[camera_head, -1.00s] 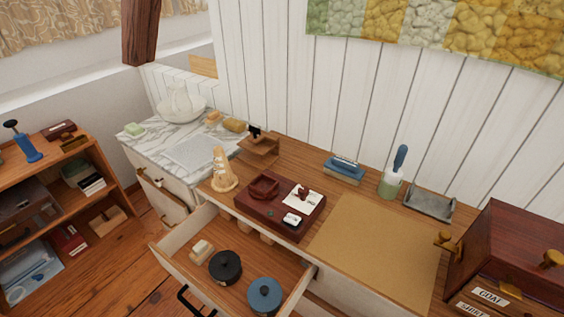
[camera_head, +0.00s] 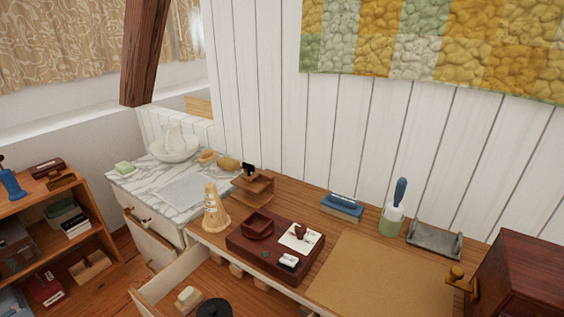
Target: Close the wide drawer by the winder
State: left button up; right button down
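The wide drawer (camera_head: 166,287) stands pulled out below the wooden desk top at the lower left of the head view. Its pale left side wall shows, but its front and handle are cut off by the bottom edge. Inside it lie a small cream block (camera_head: 187,296) and a black round lidded item (camera_head: 214,308), partly cut off. I cannot tell for sure which thing is the winder; a pale wooden cone-shaped stand (camera_head: 215,210) is on the desk above the drawer. Neither of my grippers shows.
The desk holds a dark red tray (camera_head: 250,255), a tan mat (camera_head: 385,285), a blue-handled brush in a jar (camera_head: 395,207) and a dark wooden box (camera_head: 525,285). A marble-topped washstand (camera_head: 185,190) and an open shelf (camera_head: 50,235) stand left.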

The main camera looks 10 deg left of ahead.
aim_at(195, 267)
jog(key=u, duration=0.2)
jog(key=k, duration=0.15)
jog(key=u, duration=1.7)
jog(key=k, duration=0.9)
jog(key=z, duration=1.65)
